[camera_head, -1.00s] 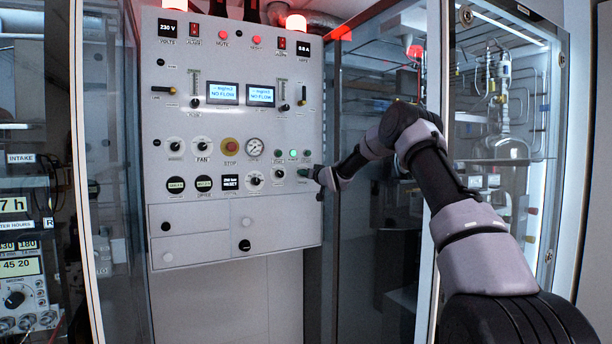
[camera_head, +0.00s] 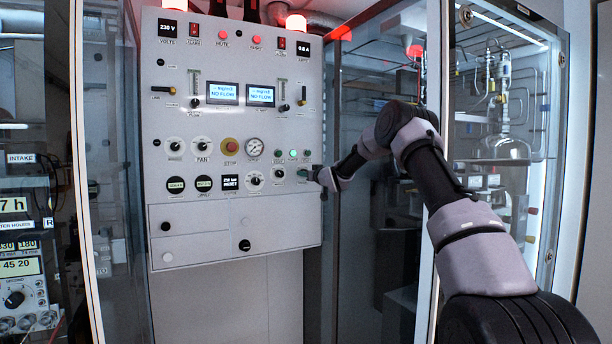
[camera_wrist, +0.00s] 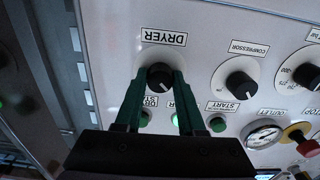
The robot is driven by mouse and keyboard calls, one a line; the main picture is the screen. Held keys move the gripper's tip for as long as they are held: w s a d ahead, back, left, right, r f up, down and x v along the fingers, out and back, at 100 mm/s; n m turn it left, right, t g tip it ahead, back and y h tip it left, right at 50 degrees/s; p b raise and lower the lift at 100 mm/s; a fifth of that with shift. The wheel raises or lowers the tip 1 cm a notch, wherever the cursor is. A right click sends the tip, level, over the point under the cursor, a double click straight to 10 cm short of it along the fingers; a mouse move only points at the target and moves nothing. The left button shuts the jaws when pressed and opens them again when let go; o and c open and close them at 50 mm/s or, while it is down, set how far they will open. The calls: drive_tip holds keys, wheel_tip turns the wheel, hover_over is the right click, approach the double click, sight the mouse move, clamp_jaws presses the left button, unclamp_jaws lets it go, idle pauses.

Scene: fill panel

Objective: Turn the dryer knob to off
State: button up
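The black dryer knob (camera_wrist: 160,78) sits on a white round dial under the DRYER label in the wrist view. Its short white pointer mark faces down and to the right; the dial markings are too small or covered to read. My gripper (camera_wrist: 160,76) has one green finger on each side of the knob, and the fingertips look closed against its sides. In the head view my gripper (camera_head: 305,173) is at the lower right of the grey control panel (camera_head: 280,230), where it hides the dryer knob.
The compressor knob (camera_wrist: 240,85) is close to the right of the dryer knob in the wrist view. Green buttons (camera_wrist: 217,124) lie below, near the fingers. A gauge (camera_wrist: 263,135) and a red stop button (camera_wrist: 298,134) are further right. A glass cabinet (camera_head: 500,150) stands beside my arm.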

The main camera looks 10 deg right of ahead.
drive_tip(key=o, duration=0.4)
drive_tip(key=v, duration=1)
drive_tip(key=shift+s+d, duration=0.15)
drive_tip(key=shift+s, duration=0.25)
drive_tip(key=s+d+r+m+g+h, duration=0.2)
drive_tip(key=s+r+h, duration=0.15)
drive_tip(key=s, duration=0.75)
drive_tip(key=s+d+r+m+g+h, duration=0.1)
drive_tip(key=s+r+m+g+h, duration=0.2)
drive_tip(key=s, duration=0.9)
drive_tip(key=s+f+m+g+y, duration=0.1)
drive_tip(key=s, duration=1)
drive_tip(key=s+f+m+g+y, duration=0.1)
drive_tip(key=s+f+g, duration=0.1)
drive_tip(key=s, duration=0.9)
drive_tip(key=s+f+m+g+y, duration=0.1)
drive_tip(key=s+f+g, duration=0.1)
drive_tip(key=s, duration=0.8)
drive_tip(key=shift+s+a, duration=0.35)
drive_tip(key=shift+s, duration=0.05)
